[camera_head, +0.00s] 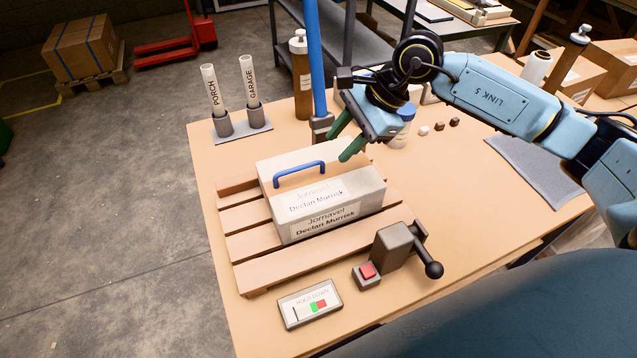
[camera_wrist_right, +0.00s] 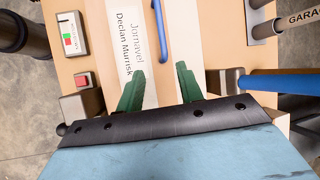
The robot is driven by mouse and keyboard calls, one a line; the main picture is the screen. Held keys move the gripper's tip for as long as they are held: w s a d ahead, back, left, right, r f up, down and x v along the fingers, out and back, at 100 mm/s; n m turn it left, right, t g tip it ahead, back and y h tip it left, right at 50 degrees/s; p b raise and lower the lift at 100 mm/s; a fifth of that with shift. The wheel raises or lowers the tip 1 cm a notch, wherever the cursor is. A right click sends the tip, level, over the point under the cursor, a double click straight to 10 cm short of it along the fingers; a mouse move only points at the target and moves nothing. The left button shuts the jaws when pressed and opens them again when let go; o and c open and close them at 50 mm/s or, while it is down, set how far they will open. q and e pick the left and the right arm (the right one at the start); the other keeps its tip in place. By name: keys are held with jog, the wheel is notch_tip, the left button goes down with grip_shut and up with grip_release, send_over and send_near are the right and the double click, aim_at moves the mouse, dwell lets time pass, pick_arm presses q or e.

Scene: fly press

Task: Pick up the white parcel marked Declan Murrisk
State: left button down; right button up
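The white parcel (camera_head: 350,203) sits on a slatted wooden pallet (camera_head: 247,246) on the table. Its labels read "Jornavel" and "Declan Murrisk". A blue handle (camera_head: 299,173) stands on its top. My right gripper (camera_head: 344,143) has green fingers spread apart, with nothing between them. It is at the parcel's back right, close to the upper edge; I cannot tell whether it touches. In the right wrist view the open fingers (camera_wrist_right: 160,82) point toward the parcel (camera_wrist_right: 180,45), with the blue handle (camera_wrist_right: 161,30) ahead of them. My left gripper does not show.
A blue post (camera_head: 315,60) rises behind the parcel. A black lever on a grey block (camera_head: 397,245), a red button (camera_head: 367,270) and a hold-down panel (camera_head: 310,303) stand in front. Two tubes marked Porch (camera_head: 212,90) and Garage (camera_head: 248,80) stand at the back left.

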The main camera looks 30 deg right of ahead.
aim_at(321, 161)
jog(key=x, duration=0.2)
jog(key=p+x, duration=0.1)
jog(key=x, duration=0.3)
jog(key=shift+w+a+f, duration=0.1)
jog(key=shift+w+a, duration=0.05)
jog(key=shift+w, duration=0.2)
jog(key=shift+c, duration=0.3)
grip_shut()
dwell(0.8)
jog(key=shift+w+r, duration=0.15)
jog(key=shift+r, duration=0.15)
